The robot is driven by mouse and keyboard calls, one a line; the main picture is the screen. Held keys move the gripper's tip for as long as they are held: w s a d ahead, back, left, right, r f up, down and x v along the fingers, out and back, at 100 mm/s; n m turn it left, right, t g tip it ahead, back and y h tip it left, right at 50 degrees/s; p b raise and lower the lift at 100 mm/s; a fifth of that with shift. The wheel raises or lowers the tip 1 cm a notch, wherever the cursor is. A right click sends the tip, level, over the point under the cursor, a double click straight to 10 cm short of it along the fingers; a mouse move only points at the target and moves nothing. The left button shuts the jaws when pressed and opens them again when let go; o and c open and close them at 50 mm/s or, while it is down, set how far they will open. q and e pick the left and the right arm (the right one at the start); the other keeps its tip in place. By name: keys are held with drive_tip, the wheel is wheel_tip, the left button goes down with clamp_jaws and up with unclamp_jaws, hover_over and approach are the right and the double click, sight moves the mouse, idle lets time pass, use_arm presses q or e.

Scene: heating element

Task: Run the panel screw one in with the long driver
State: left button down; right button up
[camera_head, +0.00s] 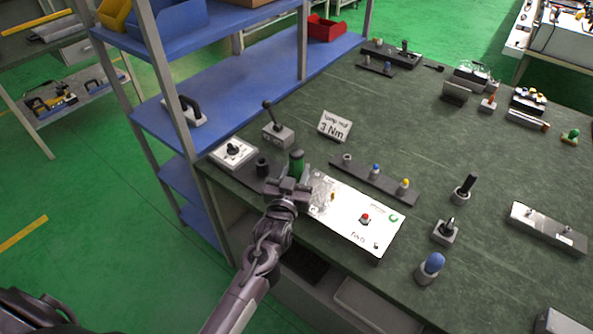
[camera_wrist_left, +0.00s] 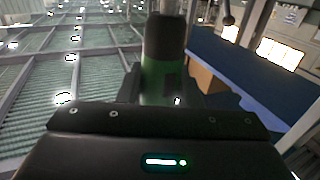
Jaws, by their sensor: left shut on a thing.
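My left gripper (camera_head: 289,184) is shut on a green-handled driver (camera_head: 296,162) at the left end of the white panel (camera_head: 345,228). The driver stands roughly upright, and its lower end is hidden behind the gripper. In the left wrist view the green handle with its dark top (camera_wrist_left: 164,45) rises between the fingers. The panel lies near the bench's front edge and carries a red button (camera_head: 365,218), a green ring (camera_head: 393,218) and a small brass-coloured part (camera_head: 332,197). I cannot tell which part is screw one or whether the driver touches it. My right gripper is not in view.
A dark rack (camera_head: 376,181) with coloured-top pieces lies just behind the panel. A "3 Nm" sign (camera_head: 335,126), a lever box (camera_head: 278,134) and a white dial box (camera_head: 233,151) stand nearby. A blue shelf (camera_head: 245,85) borders the left. A blue-topped knob (camera_head: 430,267) stands right of the panel.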

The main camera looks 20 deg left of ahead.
sight(295, 162)
use_arm(q)
wheel_tip(295, 162, up, 5)
drive_tip(key=p, duration=0.4)
drive_tip(key=shift+r+p, duration=0.15)
drive_tip(key=shift+p, duration=0.25)
